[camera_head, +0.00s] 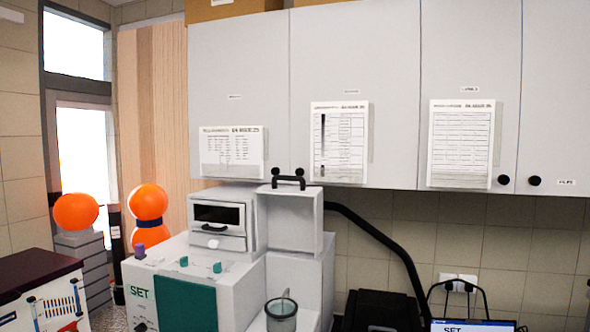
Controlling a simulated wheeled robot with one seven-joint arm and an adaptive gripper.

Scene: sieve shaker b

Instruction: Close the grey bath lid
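The grey bath lid (290,222) stands upright, raised open, at the back of the light grey machine in the middle of the view. Its shallow hollow inner side faces me. A black handle (288,181) sits at its top edge, in front of the wall cabinets. The bath opening cannot be made out clearly. My gripper is not in view.
A glass beaker (281,315) stands in front of the lid. A small boxy unit (219,224) is close on the lid's left. A thick black hose (385,240) curves on its right. Wall cabinets (390,60) hang behind. A screen (470,326) is lower right.

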